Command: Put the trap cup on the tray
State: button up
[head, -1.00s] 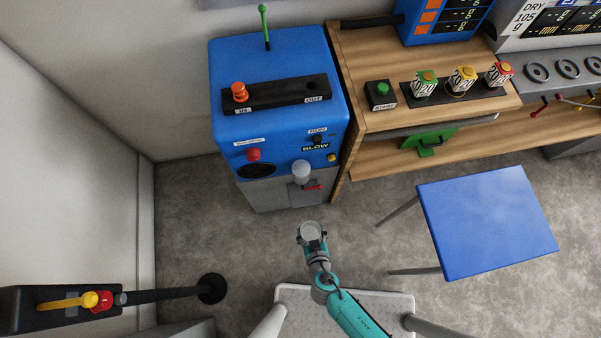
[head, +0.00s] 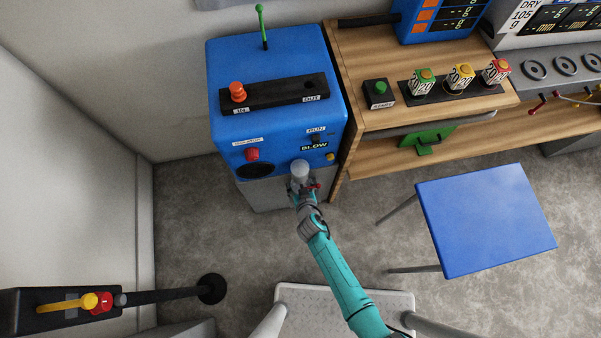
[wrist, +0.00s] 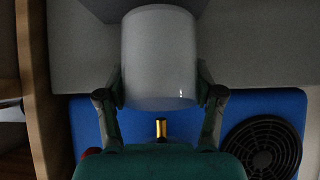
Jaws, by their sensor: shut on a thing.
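In the wrist view my gripper (wrist: 160,88) is shut on the trap cup (wrist: 160,55), a plain whitish cylinder with a finger on each side. A brass nozzle (wrist: 161,128) shows beyond the cup, between the fingers. A dark grey ledge, seemingly the tray (wrist: 100,10), shows at the cup's far end. I cannot tell whether they touch.
The blue machine (head: 270,125) stands beside the wooden bench (head: 365,60). A blue table (head: 485,220) is to the right. The floor between machine and table is clear.

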jog(key=shift+w+f, duration=0.1)
jog(key=shift+f, duration=0.65)
jog(key=o, duration=1.1)
jog(key=shift+f, duration=0.1)
jog(key=v, duration=1.2)
